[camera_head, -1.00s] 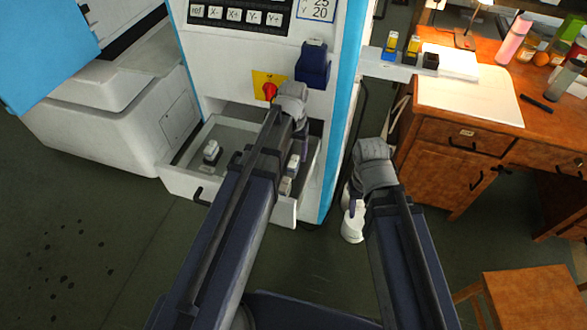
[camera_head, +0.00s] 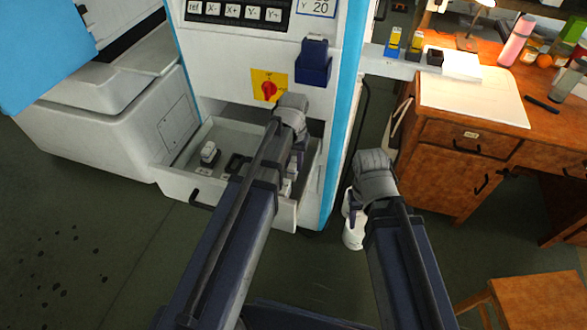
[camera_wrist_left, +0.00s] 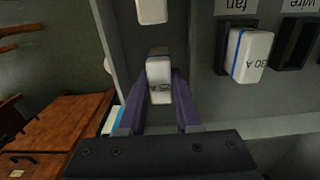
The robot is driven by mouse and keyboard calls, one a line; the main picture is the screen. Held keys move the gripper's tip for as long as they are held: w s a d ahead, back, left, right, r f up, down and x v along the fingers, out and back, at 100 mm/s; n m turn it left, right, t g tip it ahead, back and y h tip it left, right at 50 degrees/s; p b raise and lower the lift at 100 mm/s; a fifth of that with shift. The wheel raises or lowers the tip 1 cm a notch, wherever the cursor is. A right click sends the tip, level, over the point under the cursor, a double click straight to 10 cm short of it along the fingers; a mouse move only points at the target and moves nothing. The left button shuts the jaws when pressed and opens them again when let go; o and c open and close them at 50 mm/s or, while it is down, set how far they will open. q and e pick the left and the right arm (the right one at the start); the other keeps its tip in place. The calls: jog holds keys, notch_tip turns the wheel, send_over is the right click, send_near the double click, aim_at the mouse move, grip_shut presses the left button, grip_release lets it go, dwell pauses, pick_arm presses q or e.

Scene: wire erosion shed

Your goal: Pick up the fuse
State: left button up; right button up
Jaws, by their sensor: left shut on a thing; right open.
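My left gripper (camera_head: 297,165) is over the right side of the open white drawer. In the left wrist view, its purple fingers (camera_wrist_left: 159,92) are shut on a white fuse (camera_wrist_left: 158,72) with a blue stripe and part of a marking showing. Another white fuse (camera_wrist_left: 152,10) lies just beyond it.
The drawer's front wall (camera_head: 225,203) has a dark handle. Above it, the machine carries a red knob on a yellow plate (camera_head: 269,87) and a blue holder (camera_head: 313,65). A white container (camera_head: 353,236) stands below my right gripper. A wooden desk (camera_head: 450,125) is at right.

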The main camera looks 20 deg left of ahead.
pick_arm(q)
grip_shut()
jog(key=shift+r, duration=0.1)
notch_tip(320, 180, up, 10)
jog(key=p, duration=1)
jog(key=shift+r+p, duration=2)
jog(key=shift+p, duration=0.1)
jog(key=shift+r, duration=0.1)
notch_tip(320, 180, up, 7)
jog(key=p, duration=0.7)
send_over(293, 163)
notch_tip(293, 163, down, 7)
jog(key=b, duration=0.7)
